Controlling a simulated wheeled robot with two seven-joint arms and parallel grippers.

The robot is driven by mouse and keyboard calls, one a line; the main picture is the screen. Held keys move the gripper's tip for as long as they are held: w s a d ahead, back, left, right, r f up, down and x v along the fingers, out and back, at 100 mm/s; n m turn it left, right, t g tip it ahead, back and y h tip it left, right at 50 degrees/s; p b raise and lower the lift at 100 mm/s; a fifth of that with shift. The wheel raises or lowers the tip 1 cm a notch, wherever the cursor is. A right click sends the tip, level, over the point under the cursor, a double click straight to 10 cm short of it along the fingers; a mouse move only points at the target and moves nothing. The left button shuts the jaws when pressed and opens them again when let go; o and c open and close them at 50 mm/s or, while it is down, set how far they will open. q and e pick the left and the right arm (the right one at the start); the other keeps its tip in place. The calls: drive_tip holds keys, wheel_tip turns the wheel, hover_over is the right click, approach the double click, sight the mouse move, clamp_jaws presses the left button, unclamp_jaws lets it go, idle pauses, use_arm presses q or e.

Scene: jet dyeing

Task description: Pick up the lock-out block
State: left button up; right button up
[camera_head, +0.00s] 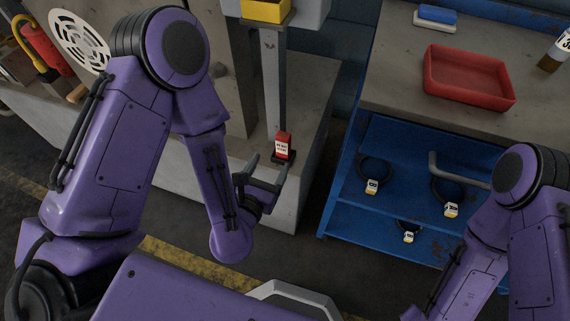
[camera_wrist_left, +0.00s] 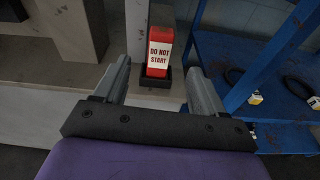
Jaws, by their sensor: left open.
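The lock-out block (camera_head: 282,146) is a small red block with a white label, upright in a small black holder (camera_head: 284,156) at the foot of a grey post on the pale ledge. In the left wrist view the block (camera_wrist_left: 159,47) shows its label "DO NOT START", and the holder (camera_wrist_left: 155,84) surrounds its base. My left gripper (camera_head: 266,173) is open, just in front of the block. In the left wrist view its two fingers (camera_wrist_left: 160,82) point toward the block, one to each side, with nothing between them touching it. My right gripper is out of view.
A grey post (camera_head: 270,80) rises right behind the block. To the right stands a blue shelf unit (camera_head: 350,195) with several black rings with tags. A red tray (camera_head: 468,78) sits on the bench top. A yellow box (camera_head: 265,10) is above the post.

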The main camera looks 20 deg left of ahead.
sight(282, 144)
use_arm(q)
drive_tip(key=shift+n, duration=0.3)
drive_tip(key=w, duration=0.4)
drive_tip(key=shift+w+f+b, duration=0.1)
drive_tip(key=shift+w+b, duration=0.05)
drive_tip(key=shift+b, duration=0.25)
drive_tip(key=w, duration=0.2)
drive_tip(key=w+f, duration=0.1)
drive_tip(key=w, duration=0.3)
drive_tip(key=shift+d+f, duration=0.2)
drive_tip(key=shift+f, duration=0.15)
drive_tip(key=c, duration=1.1)
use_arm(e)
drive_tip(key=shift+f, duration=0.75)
use_arm(q)
drive_tip(key=shift+r, duration=0.15)
